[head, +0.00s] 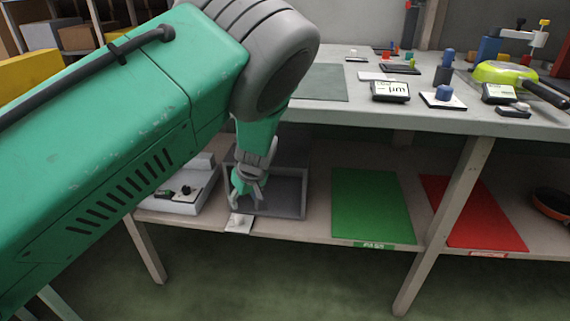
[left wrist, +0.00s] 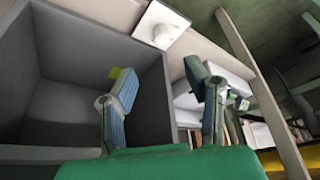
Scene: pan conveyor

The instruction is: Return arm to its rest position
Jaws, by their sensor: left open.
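My left arm is green and reaches in from the left across the head view. Its left gripper (head: 248,199) points down at the lower shelf, at the left part of a shallow grey tray (head: 289,213). In the left wrist view the two fingers of the left gripper (left wrist: 160,82) are spread apart with nothing between them. There the grey tray (left wrist: 155,120) fills the left side, and one finger shows over its edge. I cannot tell whether the gripper touches the tray. My right gripper is in neither view.
A green mat (head: 371,205) and a red mat (head: 470,212) lie on the lower shelf. A white bin (head: 180,205) stands left of the tray. The upper table (head: 390,118) overhangs the shelf and carries a yellow-green pan (head: 503,72), scales and small blocks. Table legs stand in front.

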